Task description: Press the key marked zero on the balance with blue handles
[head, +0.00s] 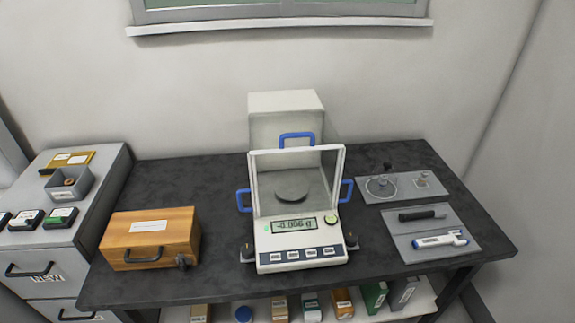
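The balance (262,240) with blue handles stands on the dark table (400,290), a little right of the picture's middle. Blue handles show on its left side (243,200), right side (346,191) and top (297,139). Its glass draft shield surrounds a round grey pan (291,190), which looks empty. The display (294,225) seems to read -0.006 g. A round green spot sits right of the display. Neither of my grippers is in view.
A wooden box (150,237) stands left of the balance. Two grey mats with small tools (440,240) lie to the right. A drawer cabinet (60,250) with a grey bin stands at far left. Boxes (345,303) sit on a shelf below. The table front is clear.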

